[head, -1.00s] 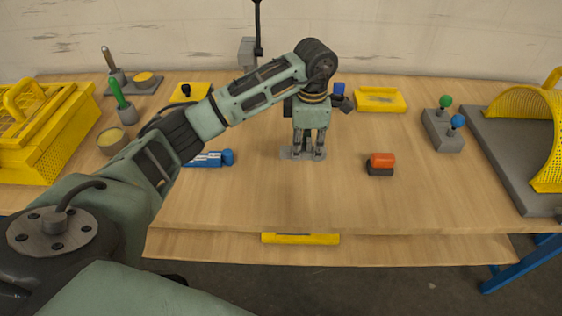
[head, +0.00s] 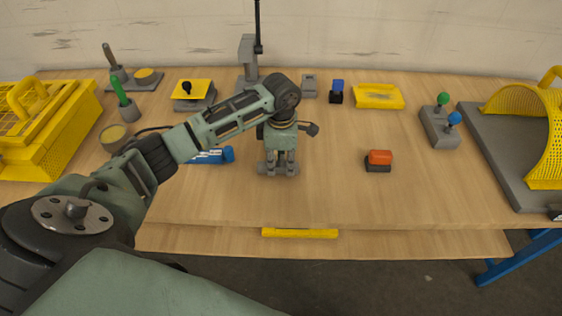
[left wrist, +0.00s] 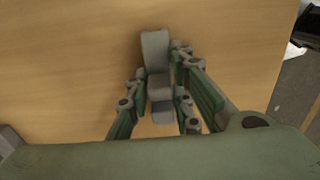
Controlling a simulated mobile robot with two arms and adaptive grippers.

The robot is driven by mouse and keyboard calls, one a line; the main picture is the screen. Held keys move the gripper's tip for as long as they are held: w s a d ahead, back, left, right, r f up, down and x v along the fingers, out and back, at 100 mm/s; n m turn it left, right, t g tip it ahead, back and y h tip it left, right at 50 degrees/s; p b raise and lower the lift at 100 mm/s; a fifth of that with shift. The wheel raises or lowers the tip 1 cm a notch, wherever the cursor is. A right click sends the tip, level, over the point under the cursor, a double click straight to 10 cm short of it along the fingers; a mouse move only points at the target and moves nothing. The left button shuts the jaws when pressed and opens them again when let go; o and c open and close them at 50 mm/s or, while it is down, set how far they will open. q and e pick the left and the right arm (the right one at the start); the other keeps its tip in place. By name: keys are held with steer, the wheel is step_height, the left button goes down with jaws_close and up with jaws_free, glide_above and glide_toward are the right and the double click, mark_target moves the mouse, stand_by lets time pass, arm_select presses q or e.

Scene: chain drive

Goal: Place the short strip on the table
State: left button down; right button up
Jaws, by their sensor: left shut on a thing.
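The short strip (left wrist: 155,50) is a small grey piece between the fingers of my left gripper (left wrist: 157,108) in the left wrist view, with its far end sticking out past them. In the head view my left gripper (head: 278,164) points down over the middle front of the table (head: 340,205), shut on the strip (head: 293,170). The strip lies crosswise under the fingertips, at or just above the wood; I cannot tell if it touches.
A red-orange block on a dark base (head: 379,160) stands to the right. A blue tool (head: 212,156) lies left, partly behind my arm. A grey block with green and blue knobs (head: 440,128) is farther right. Bare wood surrounds the strip.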

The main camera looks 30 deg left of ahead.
mark_target(281, 157)
arm_select(q)
steer(key=shift+f, duration=0.15)
steer(key=c, duration=1.6)
jaws_free()
steer(key=shift+o, duration=0.2)
steer(key=shift+r, duration=0.3)
step_height(281, 157, up, 12)
steer(key=shift+f+b, duration=0.1)
steer(key=shift+b, duration=0.85)
